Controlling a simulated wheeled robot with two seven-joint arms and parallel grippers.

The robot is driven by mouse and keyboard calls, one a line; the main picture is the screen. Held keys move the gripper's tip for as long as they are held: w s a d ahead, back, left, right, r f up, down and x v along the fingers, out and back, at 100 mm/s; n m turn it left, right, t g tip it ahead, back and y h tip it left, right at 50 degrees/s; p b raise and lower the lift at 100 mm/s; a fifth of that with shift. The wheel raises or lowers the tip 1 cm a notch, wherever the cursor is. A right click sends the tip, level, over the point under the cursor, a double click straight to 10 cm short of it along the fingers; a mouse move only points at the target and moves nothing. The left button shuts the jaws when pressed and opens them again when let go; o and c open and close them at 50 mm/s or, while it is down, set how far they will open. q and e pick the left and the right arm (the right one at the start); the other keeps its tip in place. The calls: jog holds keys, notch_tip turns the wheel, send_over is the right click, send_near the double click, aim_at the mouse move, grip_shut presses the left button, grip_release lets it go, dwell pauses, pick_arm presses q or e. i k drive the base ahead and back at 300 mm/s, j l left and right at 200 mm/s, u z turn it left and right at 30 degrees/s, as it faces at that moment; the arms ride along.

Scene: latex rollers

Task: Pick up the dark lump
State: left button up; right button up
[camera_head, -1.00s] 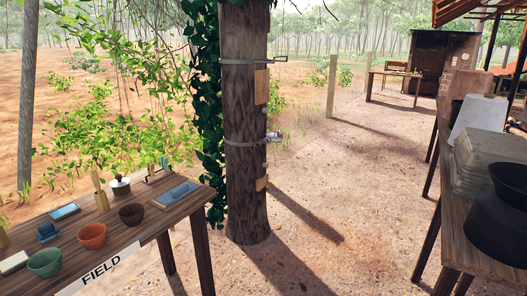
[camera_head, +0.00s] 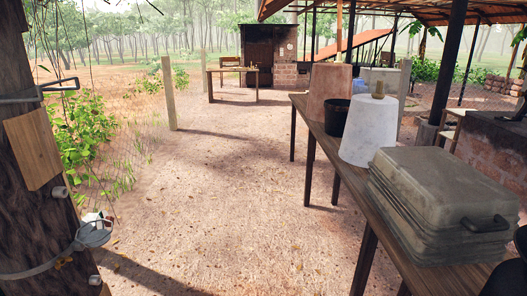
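I cannot make out a dark lump for certain in the head view. The dark things I see are a black bucket (camera_head: 337,117) on the long wooden table (camera_head: 352,182) and part of a black rounded vessel (camera_head: 507,281) cut off at the bottom right corner. Neither of my grippers is in view.
A tree trunk (camera_head: 35,170) with a strapped cup (camera_head: 95,233) stands left. Open dirt ground (camera_head: 225,200) lies between.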

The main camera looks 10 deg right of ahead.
aim_at(378, 94)
jog(key=i+z, duration=0.45)
jog(key=i+j+z, duration=0.3)
jog(key=i+z, duration=0.2)
jog(key=i+j+z, duration=0.9)
jog(key=i+j, duration=0.1)
jog(key=j, duration=0.1)
